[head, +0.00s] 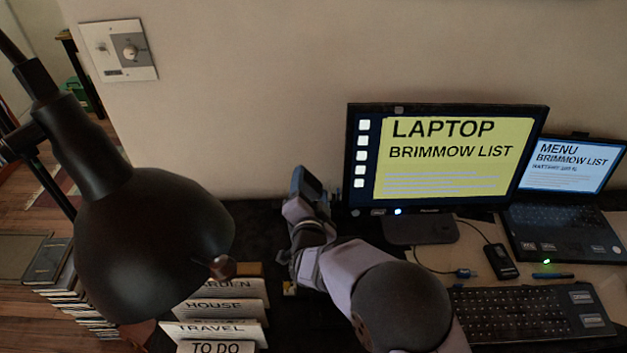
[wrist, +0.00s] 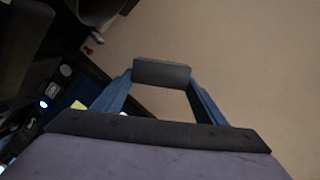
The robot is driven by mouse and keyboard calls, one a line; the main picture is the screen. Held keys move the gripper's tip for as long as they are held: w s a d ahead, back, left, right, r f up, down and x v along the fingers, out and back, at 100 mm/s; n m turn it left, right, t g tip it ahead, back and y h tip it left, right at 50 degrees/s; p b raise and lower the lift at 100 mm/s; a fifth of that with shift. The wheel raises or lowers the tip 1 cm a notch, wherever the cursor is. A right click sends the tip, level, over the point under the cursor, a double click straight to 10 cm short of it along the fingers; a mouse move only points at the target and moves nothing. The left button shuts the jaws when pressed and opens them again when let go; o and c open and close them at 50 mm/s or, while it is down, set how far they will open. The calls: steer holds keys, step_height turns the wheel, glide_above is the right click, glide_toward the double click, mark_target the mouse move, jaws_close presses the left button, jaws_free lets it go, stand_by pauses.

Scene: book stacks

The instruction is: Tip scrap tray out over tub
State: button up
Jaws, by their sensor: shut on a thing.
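My gripper (head: 308,186) is raised over the dark rear of the desk, left of the monitor, close to the wall. In the wrist view its two blue fingers (wrist: 162,88) are closed on a small dark grey block (wrist: 162,72). This may be part of the scrap tray, but its full shape does not show. Whether anything is in it is hidden. I cannot make out a tub in either view. My arm hides part of the desk in front of the monitor.
A black lamp (head: 150,240) looms at left. Labelled cards (head: 215,308) stand below it. The monitor (head: 450,155), keyboard (head: 530,312) and laptop (head: 565,190) fill the right. The wall (head: 270,90) is close behind.

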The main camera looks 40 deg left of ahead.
steer(key=n+p, duration=0.2)
steer(key=n, duration=0.1)
steer(key=s+a+r+n+h+p, duration=0.1)
steer(key=shift+t+p, duration=0.3)
steer(key=shift+t, duration=0.1)
steer(key=n, duration=0.1)
steer(key=n+p, duration=0.1)
steer(key=n, duration=0.1)
steer(key=a+n+t, duration=0.1)
steer(key=shift+s+r+h+p, duration=0.1)
steer(key=shift+s+h+p, duration=0.2)
steer(key=shift+h+p, duration=0.1)
